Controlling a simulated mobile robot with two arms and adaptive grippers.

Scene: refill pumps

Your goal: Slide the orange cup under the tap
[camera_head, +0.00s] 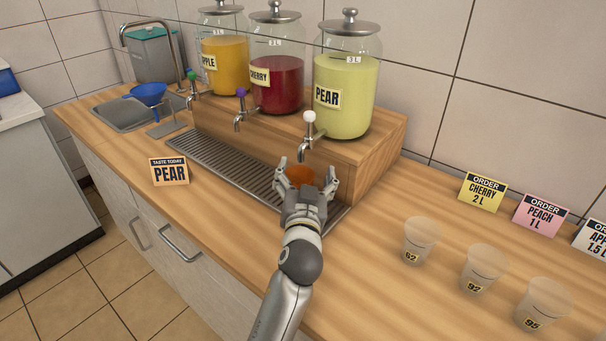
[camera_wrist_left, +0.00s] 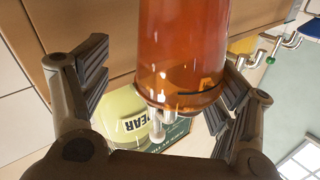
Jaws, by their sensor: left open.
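The orange cup (camera_head: 300,174) stands by the drip tray's right end, near the pear tap (camera_head: 308,139) with its white knob. It is partly hidden by my left gripper (camera_head: 306,177). In the left wrist view the orange cup (camera_wrist_left: 182,45) is see-through and sits between the two open fingers of my left gripper (camera_wrist_left: 160,88). A gap shows between the cup and the left-hand finger; the right-hand finger is close to the cup, and I cannot tell whether it touches. My right gripper is not in view.
The drip tray (camera_head: 217,165) runs along a wooden stand (camera_head: 365,158) bearing the apple, cherry and pear jars (camera_head: 345,85). A "Taste today: pear" sign (camera_head: 169,171) stands at left. Clear cups (camera_head: 420,240) and order cards (camera_head: 482,191) stand at right. The counter between is clear.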

